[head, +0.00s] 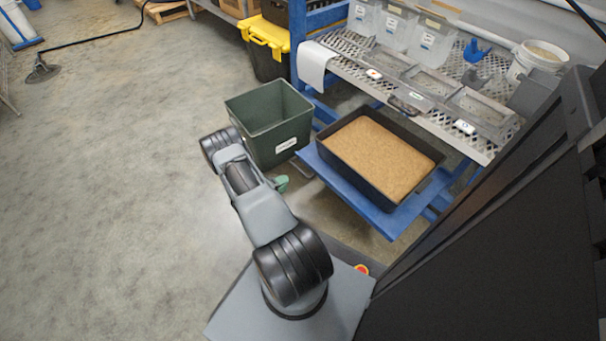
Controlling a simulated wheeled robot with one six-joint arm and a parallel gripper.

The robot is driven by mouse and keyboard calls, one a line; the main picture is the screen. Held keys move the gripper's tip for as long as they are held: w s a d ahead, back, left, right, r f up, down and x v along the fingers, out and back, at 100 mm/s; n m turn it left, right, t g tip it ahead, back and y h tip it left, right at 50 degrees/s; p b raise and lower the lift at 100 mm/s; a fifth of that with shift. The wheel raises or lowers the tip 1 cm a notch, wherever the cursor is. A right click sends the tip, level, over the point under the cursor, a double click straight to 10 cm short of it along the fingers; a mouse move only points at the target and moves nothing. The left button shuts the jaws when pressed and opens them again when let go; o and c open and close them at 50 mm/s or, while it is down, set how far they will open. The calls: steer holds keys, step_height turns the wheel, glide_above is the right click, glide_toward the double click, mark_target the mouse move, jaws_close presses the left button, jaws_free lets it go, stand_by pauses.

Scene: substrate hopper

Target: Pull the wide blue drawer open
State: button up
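A wide blue flat panel, which appears to be the blue drawer (386,222), juts out low from under the perforated metal bench. A black tub (432,172) filled with brown granular substrate (378,155) sits on it and covers most of its surface. No handle on the blue panel can be made out. My arm rises left of the panel, and its far end is bent down behind its own links. My gripper is not visible. A small green piece (281,184) shows beside my arm; I cannot tell what it belongs to.
A dark green bin (275,148) stands left of the black tub, close to my arm. The metal bench (345,68) above carries clear containers, grey trays and a white bucket (537,57). A yellow-lidded black tote (265,35) stands behind. The floor at left is largely clear.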

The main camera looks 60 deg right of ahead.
mark_target(302, 173)
steer(key=b+x, duration=0.3)
steer(key=x, duration=0.8)
steer(key=shift+s, duration=0.1)
jaws_close()
